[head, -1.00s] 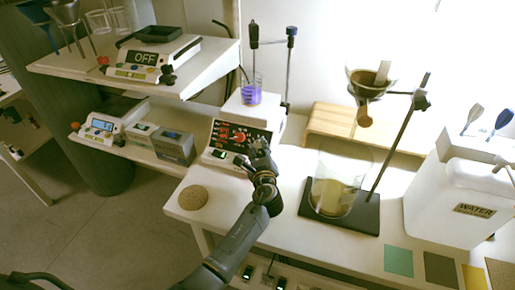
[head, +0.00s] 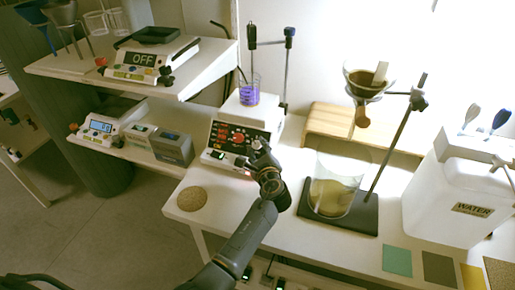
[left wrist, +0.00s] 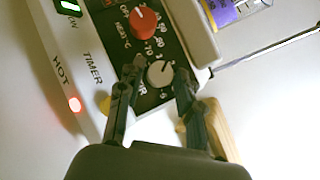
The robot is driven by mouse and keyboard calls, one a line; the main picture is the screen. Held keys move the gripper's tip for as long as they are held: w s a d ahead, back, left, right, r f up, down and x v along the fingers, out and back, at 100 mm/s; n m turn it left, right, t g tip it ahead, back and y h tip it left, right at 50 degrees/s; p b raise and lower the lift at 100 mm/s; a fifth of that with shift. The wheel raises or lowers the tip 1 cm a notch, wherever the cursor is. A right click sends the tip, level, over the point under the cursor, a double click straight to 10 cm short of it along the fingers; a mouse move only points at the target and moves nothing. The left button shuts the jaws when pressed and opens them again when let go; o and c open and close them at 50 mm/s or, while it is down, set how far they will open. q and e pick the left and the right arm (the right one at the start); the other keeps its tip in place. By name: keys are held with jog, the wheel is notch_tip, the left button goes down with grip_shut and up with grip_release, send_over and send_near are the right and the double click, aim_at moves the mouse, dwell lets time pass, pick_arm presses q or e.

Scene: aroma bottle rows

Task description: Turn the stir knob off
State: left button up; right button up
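The hotplate stirrer (head: 216,156) stands at the left end of the table, with a black control panel on its front. In the left wrist view its red knob (left wrist: 144,22) is at the top. The pale grey stir knob (left wrist: 159,73) has a white pointer line, and part of its label is hidden by a finger. My left gripper (left wrist: 157,82) is open, with one fingertip on each side of the stir knob. I cannot tell whether they touch it. In the head view the left gripper (head: 259,150) is in front of the panel. My right gripper is not in view.
A beaker of purple liquid (head: 249,96) stands on the stirrer. A red light (left wrist: 74,104) glows beside the word HOT. To the right are a large glass beaker (head: 335,190) on a dark stand base and a white water container (head: 445,205). A cork disc (head: 192,198) lies at front left.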

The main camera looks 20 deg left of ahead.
pick_arm(q)
jog(key=shift+o, duration=0.4)
notch_tip(320, 180, up, 10)
dwell(0.4)
